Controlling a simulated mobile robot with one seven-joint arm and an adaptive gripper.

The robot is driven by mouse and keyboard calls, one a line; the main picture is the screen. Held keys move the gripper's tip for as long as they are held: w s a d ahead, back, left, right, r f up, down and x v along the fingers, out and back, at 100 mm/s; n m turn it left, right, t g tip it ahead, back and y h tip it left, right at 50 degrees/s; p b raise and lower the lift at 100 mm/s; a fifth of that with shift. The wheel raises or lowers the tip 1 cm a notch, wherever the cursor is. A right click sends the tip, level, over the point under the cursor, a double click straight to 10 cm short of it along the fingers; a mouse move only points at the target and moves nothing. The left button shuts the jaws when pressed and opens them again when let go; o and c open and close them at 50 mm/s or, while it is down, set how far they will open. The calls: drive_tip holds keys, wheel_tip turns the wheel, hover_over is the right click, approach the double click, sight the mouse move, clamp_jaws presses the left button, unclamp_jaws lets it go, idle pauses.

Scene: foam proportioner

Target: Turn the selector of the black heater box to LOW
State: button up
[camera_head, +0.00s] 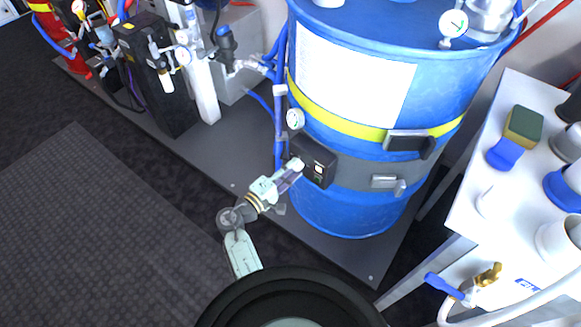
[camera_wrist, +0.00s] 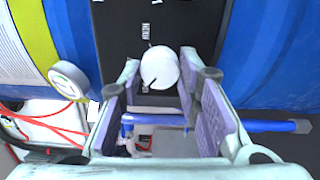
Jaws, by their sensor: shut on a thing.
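The black heater box (camera_head: 314,158) is strapped to the side of the blue drum by a grey band. In the wrist view its dark face (camera_wrist: 188,25) carries a round white selector knob (camera_wrist: 159,68) with a dark mark at its lower left edge. Small white lettering stands above and below the knob, too small to read surely. My gripper (camera_head: 293,168) reaches the box from the lower left. In the wrist view my gripper (camera_wrist: 161,72) has its two purple-padded fingers on either side of the knob, shut on it. The fingers hide part of the face.
The blue drum (camera_head: 341,207) stands behind the box, with a gauge (camera_head: 295,118) and blue pipe beside it. A white table (camera_head: 463,213) with a sponge and cups stands at right. Black pump equipment (camera_head: 160,90) is at left. The dark floor is clear at lower left.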

drive_tip(key=shift+n, duration=0.7)
drive_tip(key=o, duration=1.1)
drive_tip(key=shift+o, duration=0.2)
drive_tip(key=v, duration=1.2)
